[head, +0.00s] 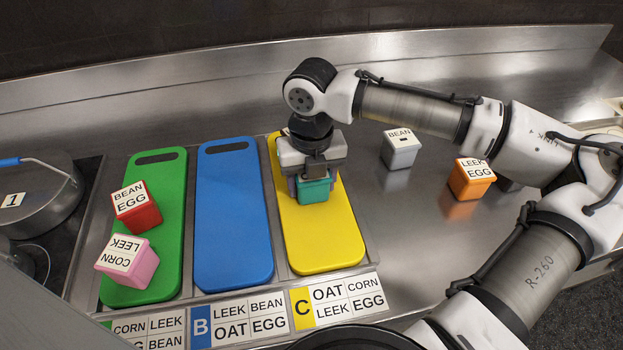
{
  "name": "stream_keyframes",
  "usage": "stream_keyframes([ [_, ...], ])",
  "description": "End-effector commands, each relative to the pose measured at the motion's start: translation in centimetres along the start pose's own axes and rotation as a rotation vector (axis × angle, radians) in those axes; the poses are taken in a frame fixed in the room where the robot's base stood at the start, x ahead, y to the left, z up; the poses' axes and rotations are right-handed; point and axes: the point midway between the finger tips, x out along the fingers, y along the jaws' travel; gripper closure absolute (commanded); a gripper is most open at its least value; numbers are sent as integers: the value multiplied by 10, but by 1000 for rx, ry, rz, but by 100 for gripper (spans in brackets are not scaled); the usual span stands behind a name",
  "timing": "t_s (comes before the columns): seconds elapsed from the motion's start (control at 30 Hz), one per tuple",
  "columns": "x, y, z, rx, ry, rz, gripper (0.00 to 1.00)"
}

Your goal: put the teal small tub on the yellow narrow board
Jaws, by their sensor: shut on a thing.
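The teal small tub (313,191) is between the fingers of my gripper (311,183), which is shut on it. The tub is over the upper part of the yellow narrow board (325,240). I cannot tell whether its base touches the board. My gripper hides the top of the tub and the board's far end. The lower part of the yellow board is bare.
A blue board (234,220) lies bare to the left. A green board (158,175) holds a red tub (137,212) and a pink tub (135,268). A grey tub (400,153) and an orange tub (471,184) stand to the right. A pot (35,200) is far left.

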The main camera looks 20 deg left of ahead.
Motion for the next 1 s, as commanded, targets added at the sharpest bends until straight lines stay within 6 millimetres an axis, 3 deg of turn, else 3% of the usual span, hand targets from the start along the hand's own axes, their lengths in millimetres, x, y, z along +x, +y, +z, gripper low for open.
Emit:
stream_keyframes([
  [0.07, 2, 0, 0, 0, 0, 2, 72],
  [0.1, 3, 0, 0, 0, 1, 2, 43],
  [0.27, 2, 0, 0, 0, 0, 1, 22],
  [0.67, -4, 0, 1, 0, -2, 0, 22],
  [1.0, -71, 1, 1, -1, -3, 3, 22],
])
